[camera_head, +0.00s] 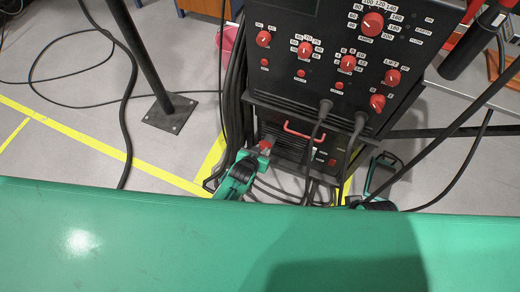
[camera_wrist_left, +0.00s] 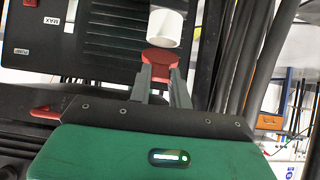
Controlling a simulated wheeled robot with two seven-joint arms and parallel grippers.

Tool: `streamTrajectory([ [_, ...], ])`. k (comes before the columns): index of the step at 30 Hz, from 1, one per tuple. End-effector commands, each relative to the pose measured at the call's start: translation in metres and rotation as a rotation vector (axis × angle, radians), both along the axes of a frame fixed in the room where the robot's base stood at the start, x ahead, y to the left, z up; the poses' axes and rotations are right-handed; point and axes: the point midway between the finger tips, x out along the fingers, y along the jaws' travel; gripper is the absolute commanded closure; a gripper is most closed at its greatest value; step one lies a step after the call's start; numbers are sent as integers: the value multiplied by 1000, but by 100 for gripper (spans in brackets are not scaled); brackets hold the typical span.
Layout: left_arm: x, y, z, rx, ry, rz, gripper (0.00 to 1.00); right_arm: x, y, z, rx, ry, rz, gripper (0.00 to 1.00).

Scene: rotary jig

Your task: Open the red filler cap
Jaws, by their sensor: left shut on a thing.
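The red filler cap (camera_wrist_left: 160,57) is between the two grey fingers of my left gripper (camera_wrist_left: 161,75) in the left wrist view, and the fingers are shut on it. A white cylinder (camera_wrist_left: 165,28) shows right beyond the cap; I cannot tell whether the cap touches it. In the head view my left gripper (camera_head: 264,150) is at the lower left front of the black machine (camera_head: 300,85), and the cap there is small and partly hidden. My right arm's green and black end (camera_head: 381,178) is right of the machine; its fingers are not clear.
The machine's front has red knobs and a red handle (camera_head: 304,131). Thick black cables (camera_head: 236,95) hang close beside my left gripper, and others cross the front. A black post (camera_head: 143,55) on a foot plate stands to the left. Open grey floor with yellow lines lies left.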

Motion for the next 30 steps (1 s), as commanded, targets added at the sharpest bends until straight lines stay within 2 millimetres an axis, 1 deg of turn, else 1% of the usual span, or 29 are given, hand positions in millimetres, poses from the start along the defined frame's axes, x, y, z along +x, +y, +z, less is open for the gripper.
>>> streamTrajectory([
  [6,0,0,0,2,8,1,100,1,0,-5,0,5,0,64],
  [17,0,0,0,3,9,0,100,1,1,-6,0,6,1,64],
  [18,0,0,0,3,9,0,73,1,1,-6,0,6,1,64],
  [20,0,0,0,2,8,0,61,1,1,-6,0,6,1,64],
  [21,0,0,0,2,8,0,58,1,1,-6,0,6,1,64],
  [30,-1,0,2,2,8,0,58,1,1,-5,0,5,1,64],
])
